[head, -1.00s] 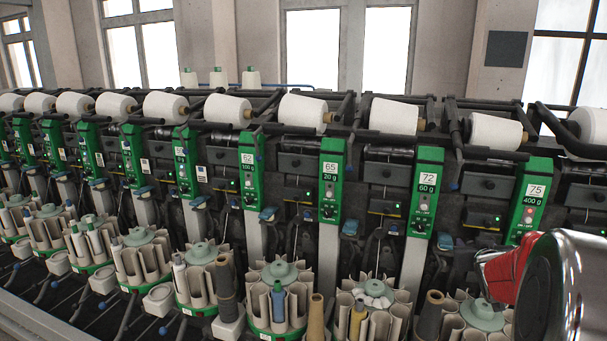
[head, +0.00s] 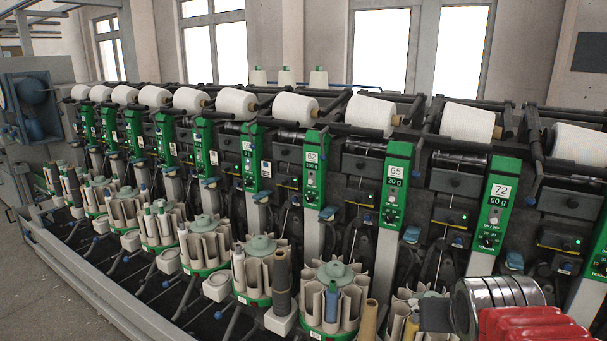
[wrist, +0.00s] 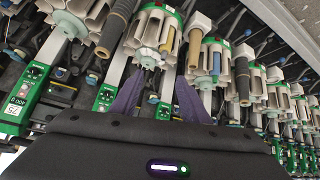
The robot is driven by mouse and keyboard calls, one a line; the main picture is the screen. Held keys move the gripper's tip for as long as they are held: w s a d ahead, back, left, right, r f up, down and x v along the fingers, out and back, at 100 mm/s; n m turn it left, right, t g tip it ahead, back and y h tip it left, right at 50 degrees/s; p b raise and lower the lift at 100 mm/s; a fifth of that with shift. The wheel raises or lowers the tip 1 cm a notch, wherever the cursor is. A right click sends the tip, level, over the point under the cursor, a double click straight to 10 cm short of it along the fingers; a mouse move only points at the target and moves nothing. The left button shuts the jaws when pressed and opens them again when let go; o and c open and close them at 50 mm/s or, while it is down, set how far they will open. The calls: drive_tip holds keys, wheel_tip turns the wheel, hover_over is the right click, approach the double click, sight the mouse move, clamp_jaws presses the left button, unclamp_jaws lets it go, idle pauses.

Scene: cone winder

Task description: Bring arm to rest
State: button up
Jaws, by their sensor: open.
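My gripper (wrist: 160,82) shows in the wrist view as two purple fingers, spread apart with nothing between them. Past the fingertips are the round bobbin magazines (wrist: 147,52) of the winder, seen tilted; I cannot tell the distance. In the head view, part of my arm (head: 500,292), with silver rings and a red section, shows at the bottom right. It is in front of the lower part of the winder and covers part of a magazine. The gripper fingers are not clearly seen there.
The cone winder (head: 313,165) runs across the head view, with green unit panels and white yarn cones (head: 371,114) on top. Magazines (head: 335,268) stick out along its front. A low rail (head: 95,288) edges it; open floor (head: 40,305) lies at the left.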

drive_tip(key=s+a+f+n+g+y, duration=0.2)
drive_tip(key=s+a+f, duration=0.1)
drive_tip(key=s+a, duration=0.7)
drive_tip(key=shift+s+a+y, duration=0.3)
drive_tip(key=shift+s, duration=0.85)
